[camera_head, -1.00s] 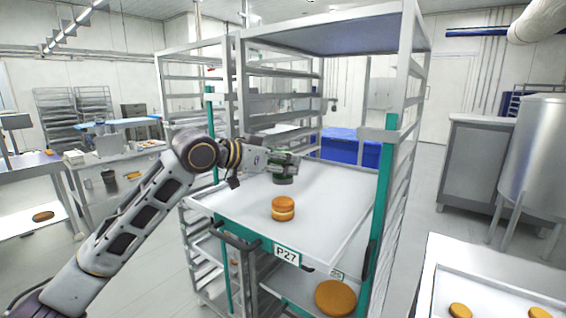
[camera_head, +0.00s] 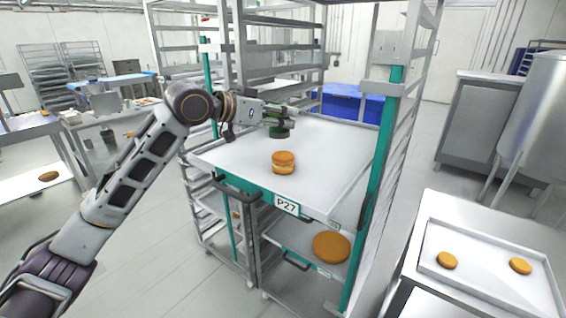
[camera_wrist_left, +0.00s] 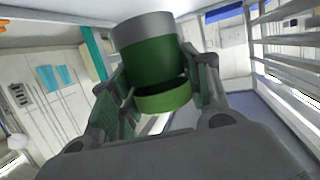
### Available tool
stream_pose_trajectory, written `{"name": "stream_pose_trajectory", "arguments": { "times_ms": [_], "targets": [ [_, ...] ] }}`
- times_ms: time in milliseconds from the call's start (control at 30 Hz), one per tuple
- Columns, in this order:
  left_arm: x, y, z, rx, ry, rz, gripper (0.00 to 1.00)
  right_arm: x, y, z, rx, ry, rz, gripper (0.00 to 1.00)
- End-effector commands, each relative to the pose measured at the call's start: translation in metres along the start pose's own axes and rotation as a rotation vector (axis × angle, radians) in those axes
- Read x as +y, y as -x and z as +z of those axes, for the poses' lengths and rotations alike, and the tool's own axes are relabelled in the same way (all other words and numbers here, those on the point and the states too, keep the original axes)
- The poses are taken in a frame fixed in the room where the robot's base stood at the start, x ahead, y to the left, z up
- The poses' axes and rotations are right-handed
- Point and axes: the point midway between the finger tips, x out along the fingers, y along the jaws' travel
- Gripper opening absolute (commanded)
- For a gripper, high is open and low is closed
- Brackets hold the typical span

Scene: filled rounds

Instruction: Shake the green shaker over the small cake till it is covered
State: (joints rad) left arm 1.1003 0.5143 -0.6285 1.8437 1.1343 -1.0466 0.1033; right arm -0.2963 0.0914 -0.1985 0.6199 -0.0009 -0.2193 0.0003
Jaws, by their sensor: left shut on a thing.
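My left gripper (camera_head: 276,122) reaches in from the left over the white tray (camera_head: 334,140) of the rack. It is shut on the green shaker (camera_head: 279,132), which appears as a small dark green shape at the fingertips in the head view. In the left wrist view the shaker (camera_wrist_left: 145,62) is a green cylinder with a grey end, between the two fingers. The small cake (camera_head: 283,162) is a golden round with a pale filling and a plain brown top. It stands on the tray, nearer the camera than the shaker. My right gripper is not in view.
A larger brown round (camera_head: 331,247) lies on the shelf below. Rack posts (camera_head: 382,160) stand to the right of the tray. Two small rounds (camera_head: 447,260) lie on another tray (camera_head: 478,291) at the lower right. A blue crate (camera_head: 352,105) is behind.

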Motion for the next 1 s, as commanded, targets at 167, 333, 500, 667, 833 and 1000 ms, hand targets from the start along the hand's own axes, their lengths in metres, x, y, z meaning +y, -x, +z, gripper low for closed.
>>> {"name": "stream_pose_trajectory", "arguments": {
  "times_ms": [167, 333, 500, 667, 833, 1000],
  "targets": [
    [0.0, 0.0, 0.0, 0.001, 0.0, 0.0, 0.21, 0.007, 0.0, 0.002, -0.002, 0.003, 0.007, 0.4],
    [0.002, -0.002, -0.001, 0.0, 0.0, 0.001, 0.21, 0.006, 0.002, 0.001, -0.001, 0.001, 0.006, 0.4],
    [0.007, -0.008, -0.004, -0.001, 0.0, 0.002, 0.21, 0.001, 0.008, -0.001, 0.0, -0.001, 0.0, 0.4],
    [0.012, -0.013, -0.005, 0.0, 0.0, 0.001, 0.21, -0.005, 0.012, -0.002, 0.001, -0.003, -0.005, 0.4],
    [0.012, -0.014, -0.004, 0.001, 0.0, 0.0, 0.21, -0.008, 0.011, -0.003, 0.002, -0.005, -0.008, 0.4],
    [0.011, -0.014, -0.004, 0.0, 0.0, 0.0, 0.21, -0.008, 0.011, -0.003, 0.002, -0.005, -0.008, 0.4]
  ]
}}
